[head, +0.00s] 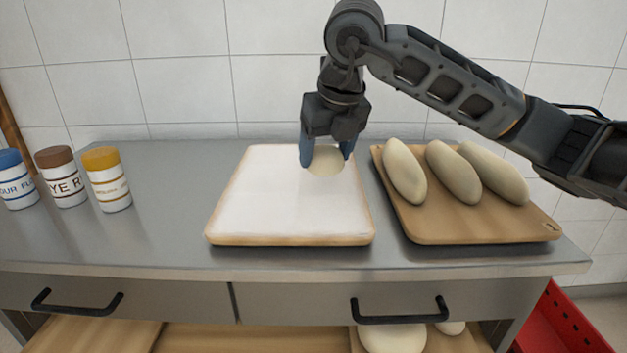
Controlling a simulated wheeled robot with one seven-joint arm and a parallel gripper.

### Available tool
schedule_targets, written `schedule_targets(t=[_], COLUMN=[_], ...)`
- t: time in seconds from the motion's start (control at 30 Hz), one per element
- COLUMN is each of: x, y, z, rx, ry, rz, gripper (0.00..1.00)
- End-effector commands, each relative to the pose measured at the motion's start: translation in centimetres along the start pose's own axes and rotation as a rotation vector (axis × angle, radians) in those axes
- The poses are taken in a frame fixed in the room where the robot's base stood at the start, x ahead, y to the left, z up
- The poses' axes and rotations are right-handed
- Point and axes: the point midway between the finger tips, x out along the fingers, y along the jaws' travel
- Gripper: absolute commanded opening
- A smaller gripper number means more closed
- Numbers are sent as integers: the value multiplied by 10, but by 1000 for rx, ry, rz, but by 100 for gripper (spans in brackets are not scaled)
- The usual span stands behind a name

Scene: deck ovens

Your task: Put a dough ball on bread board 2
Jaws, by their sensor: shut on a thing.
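My gripper (326,162) points down over the back right part of a white-topped board (265,205) on the steel counter. It is shut on a pale round dough ball (326,161), with a blue finger on each side. I cannot tell whether the ball touches the board or hangs just above it. A brown wooden board (470,233) to the right carries three long dough loaves (453,172). The white-topped board shows no other dough. No number that I can read marks either board as board 2.
Three lidded jars with blue (14,180), brown (62,177) and yellow (107,180) tops stand at the left. The counter (165,200) between jars and white board is clear. Below are drawers with black handles (77,303), shelved dough (392,338) and a red crate (560,325).

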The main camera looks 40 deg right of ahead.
Motion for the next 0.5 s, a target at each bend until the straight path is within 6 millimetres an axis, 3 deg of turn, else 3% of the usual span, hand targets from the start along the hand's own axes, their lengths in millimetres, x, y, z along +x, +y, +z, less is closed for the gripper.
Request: schedule_targets(t=[0.2,0.37,0.5], x=[10,19,37], y=[22,23,23], z=[-12,-16,-24], rx=[1,3,2], ry=[1,2,3], rz=[0,0,1], gripper=[34,34,34])
